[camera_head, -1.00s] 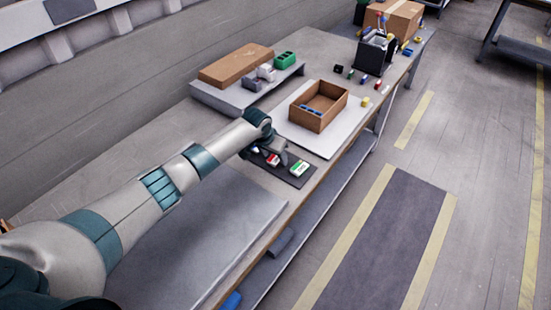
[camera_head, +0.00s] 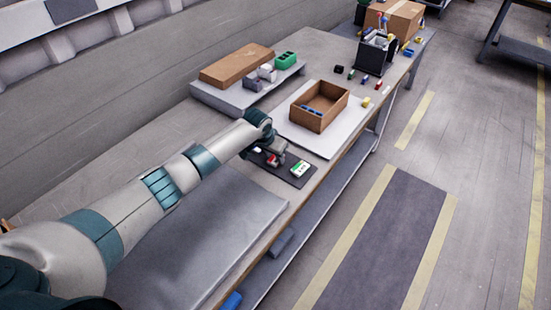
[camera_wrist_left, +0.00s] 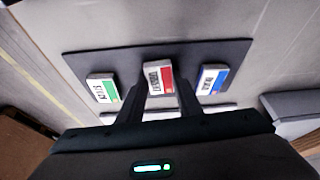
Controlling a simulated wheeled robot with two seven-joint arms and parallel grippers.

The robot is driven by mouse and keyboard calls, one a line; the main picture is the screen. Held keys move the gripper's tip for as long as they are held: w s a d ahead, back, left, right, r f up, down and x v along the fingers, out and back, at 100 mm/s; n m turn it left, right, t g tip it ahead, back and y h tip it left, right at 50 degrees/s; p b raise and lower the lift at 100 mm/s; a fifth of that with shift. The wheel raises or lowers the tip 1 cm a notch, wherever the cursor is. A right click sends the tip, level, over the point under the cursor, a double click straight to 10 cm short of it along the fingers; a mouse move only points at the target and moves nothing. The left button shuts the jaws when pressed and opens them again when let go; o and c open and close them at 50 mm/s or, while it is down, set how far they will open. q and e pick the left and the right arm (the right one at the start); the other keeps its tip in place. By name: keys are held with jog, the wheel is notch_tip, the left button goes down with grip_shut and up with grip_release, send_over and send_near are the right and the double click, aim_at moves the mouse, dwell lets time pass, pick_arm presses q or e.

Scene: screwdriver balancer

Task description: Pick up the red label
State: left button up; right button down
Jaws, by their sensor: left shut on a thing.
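The red label (camera_wrist_left: 158,76) is a small white block with a red band and dark lettering. In the left wrist view it sits between the two fingers of my left gripper (camera_wrist_left: 160,92), which is shut on it. In the head view the gripper (camera_head: 275,158) is over the dark mat and partly hides the label. A green label (camera_wrist_left: 103,88) and a blue label (camera_wrist_left: 211,79) lie on the dark mat (camera_wrist_left: 130,52) on either side of the gripper. The green label also shows in the head view (camera_head: 300,169). My right gripper is not in view.
An open brown box (camera_head: 333,119) with blue items inside stands on a white board (camera_head: 291,133) beyond the mat. A grey riser (camera_head: 221,97) carries a brown box and green and grey parts. Small coloured items and a black holder (camera_head: 371,59) stand farther back.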

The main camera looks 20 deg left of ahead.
aim_at(275, 159)
pick_arm(q)
jog(key=shift+r, duration=0.2)
jog(key=shift+r+b, duration=0.35)
jog(key=shift+r, duration=0.3)
notch_tip(275, 159, up, 3)
jog(key=shift+d+f+b, duration=0.15)
jog(key=shift+f+b, duration=0.05)
jog(key=shift+b, duration=0.3)
jog(key=d+r+b, duration=0.3)
jog(key=d+r, duration=0.3)
jog(key=d, duration=0.5)
jog(key=shift+s+d+r, duration=0.2)
jog(key=shift+s+r, duration=0.2)
jog(key=shift+r, duration=0.1)
